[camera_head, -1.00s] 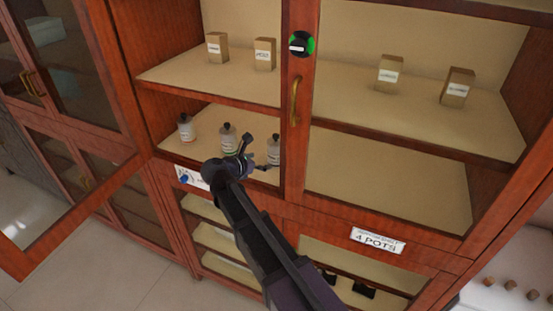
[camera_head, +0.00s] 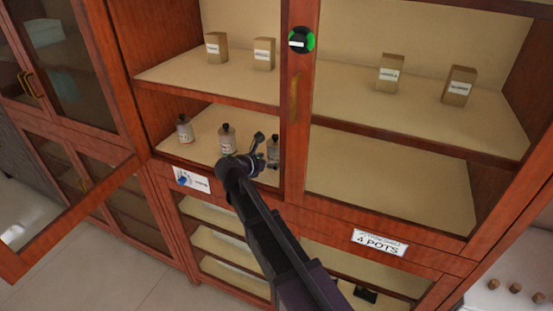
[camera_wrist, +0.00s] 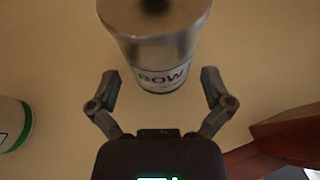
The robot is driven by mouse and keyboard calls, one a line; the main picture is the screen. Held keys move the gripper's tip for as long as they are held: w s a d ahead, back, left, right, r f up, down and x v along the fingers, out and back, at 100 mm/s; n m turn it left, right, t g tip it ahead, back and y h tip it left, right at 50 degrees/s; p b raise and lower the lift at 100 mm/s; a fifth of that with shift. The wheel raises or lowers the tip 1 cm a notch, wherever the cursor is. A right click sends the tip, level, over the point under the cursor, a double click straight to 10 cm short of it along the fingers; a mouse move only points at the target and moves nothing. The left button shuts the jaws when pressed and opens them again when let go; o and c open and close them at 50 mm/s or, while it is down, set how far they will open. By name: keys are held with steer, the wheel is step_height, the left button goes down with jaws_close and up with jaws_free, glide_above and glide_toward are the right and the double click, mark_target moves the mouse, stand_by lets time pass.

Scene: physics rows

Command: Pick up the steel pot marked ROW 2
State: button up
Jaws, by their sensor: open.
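Three small steel pots with dark tops and labels stand on the lower open shelf: the left pot (camera_head: 185,131), the middle pot (camera_head: 227,141) and the right pot (camera_head: 274,151). My gripper (camera_head: 264,152) is at the right pot, its fingers open. In the wrist view, a steel pot (camera_wrist: 160,45) with a label reading "ROW" stands upright ahead of my gripper (camera_wrist: 160,80), its near side between the spread fingertips. Gaps show on both sides. The number after ROW cannot be read.
The cabinet's upright post (camera_head: 297,150) stands just right of the right pot. A shelf board (camera_head: 205,84) with boxes lies above. An open glass door (camera_head: 75,210) hangs at left. A white object with a green band (camera_wrist: 12,125) shows at the wrist view's left edge.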

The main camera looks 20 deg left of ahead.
mark_target(270, 150)
steer(key=shift+b+x, duration=0.35)
steer(key=shift+x, duration=1)
steer(key=c, duration=1.1)
steer(key=shift+r, duration=0.2)
steer(key=shift+c, duration=0.2)
step_height(270, 150, up, 4)
steer(key=p, duration=0.4)
steer(key=shift+f, duration=0.2)
steer(key=s+a+p, duration=0.1)
steer(key=s, duration=1.5)
steer(key=shift+r, duration=0.5)
steer(key=shift+a, duration=0.1)
